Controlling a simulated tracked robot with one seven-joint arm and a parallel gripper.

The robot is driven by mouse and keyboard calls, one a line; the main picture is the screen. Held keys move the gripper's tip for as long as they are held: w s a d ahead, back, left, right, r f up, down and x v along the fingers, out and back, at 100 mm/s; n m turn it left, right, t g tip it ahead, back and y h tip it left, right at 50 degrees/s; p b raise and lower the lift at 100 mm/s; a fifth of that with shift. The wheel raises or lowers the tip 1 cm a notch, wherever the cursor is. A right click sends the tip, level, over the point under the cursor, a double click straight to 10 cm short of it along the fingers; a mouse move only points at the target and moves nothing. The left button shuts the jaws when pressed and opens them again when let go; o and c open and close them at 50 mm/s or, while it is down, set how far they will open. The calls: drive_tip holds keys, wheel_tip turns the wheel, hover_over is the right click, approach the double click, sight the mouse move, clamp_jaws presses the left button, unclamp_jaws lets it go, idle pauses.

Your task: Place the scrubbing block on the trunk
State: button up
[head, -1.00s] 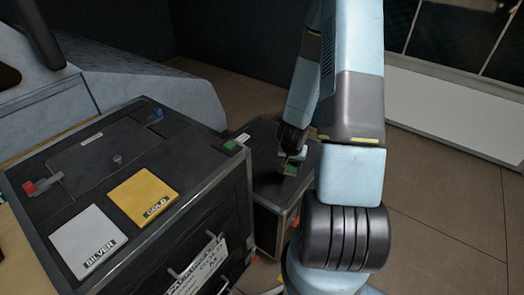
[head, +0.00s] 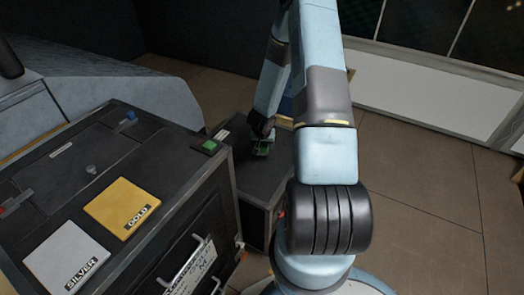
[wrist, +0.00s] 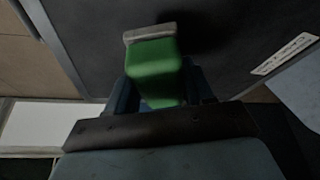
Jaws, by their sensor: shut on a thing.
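The scrubbing block (wrist: 154,68), green with a pale grey end, is between the fingers of my gripper (wrist: 157,95) in the wrist view. In the head view the block (head: 262,151) is small and partly hidden by my gripper (head: 262,140). The low dark trunk (head: 252,180) stands behind and right of a larger dark case. My gripper is shut on the block over the trunk's dark top, which also shows in the wrist view (wrist: 225,45). I cannot tell whether the block touches the top.
The larger dark case (head: 60,190) at left carries a gold pad (head: 121,207), a silver pad (head: 66,259) and a green piece (head: 209,146) at its corner. A white ledge (head: 425,95) runs along the back right. Tiled floor (head: 420,200) is clear at right.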

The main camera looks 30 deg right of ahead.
sight(262, 145)
drive_tip(key=shift+w+d+f, duration=0.25)
drive_tip(key=shift+w+f, duration=0.8)
drive_tip(key=shift+f, duration=1.75)
drive_tip(key=o, duration=1)
drive_tip(key=shift+s+r, duration=0.1)
